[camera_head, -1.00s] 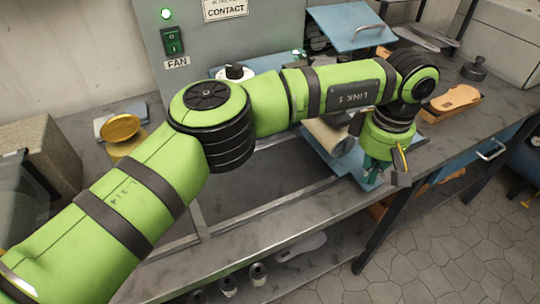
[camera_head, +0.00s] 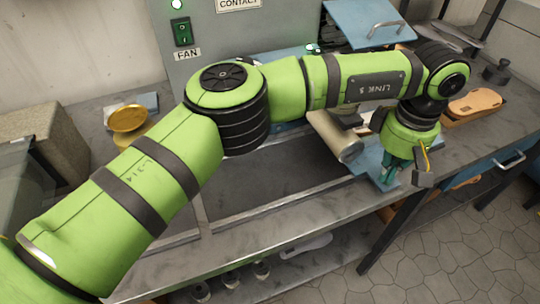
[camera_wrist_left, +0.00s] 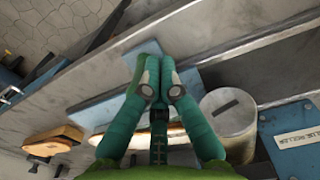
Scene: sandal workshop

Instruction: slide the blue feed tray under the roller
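The blue feed tray (camera_head: 366,164) lies at the bench's front edge, mostly hidden by my left gripper and the roller. The roller (camera_head: 336,137) is a beige cylinder just left of the gripper. In the left wrist view, blue tray surface (camera_wrist_left: 188,80) shows on both sides of my fingers, and the roller (camera_wrist_left: 230,118) shows its slotted end. My left gripper (camera_head: 388,172) points down at the tray; its green fingertips (camera_wrist_left: 158,68) are close together and look shut on the tray's edge, though the contact is partly hidden. My right gripper is not in view.
A grey machine housing with a FAN switch (camera_head: 182,32) stands behind my left arm. A gold dish (camera_head: 128,118) is at left. A tan sandal sole (camera_head: 474,104) lies to the right of the gripper. Several spools (camera_head: 262,270) sit on the lower shelf.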

